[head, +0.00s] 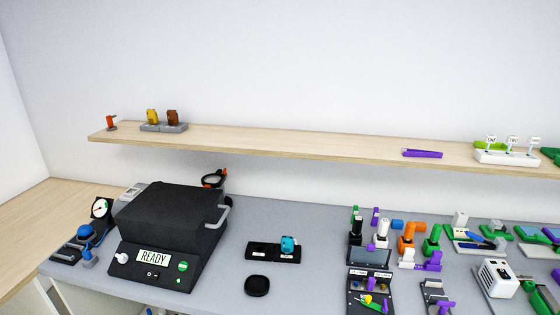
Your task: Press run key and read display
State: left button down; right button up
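A large black machine (172,225) with a dark lid and a grey side handle stands at the left of the grey bench. To the display's right is a round green key (183,266) with small lettering too small to read. A white knob (122,258) sits left of the display, and a small black switch (153,274) sits below it. Neither of my grippers shows in the head view.
A blue device with a dial gauge (100,208) stands left of the machine. A black tray (262,251) with a teal piece and a round black dish (257,286) lie to its right. Several coloured fixtures crowd the right side. A wooden shelf (300,145) runs above the bench.

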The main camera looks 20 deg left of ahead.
aim_at(183, 266)
jog(key=u, duration=1.55)
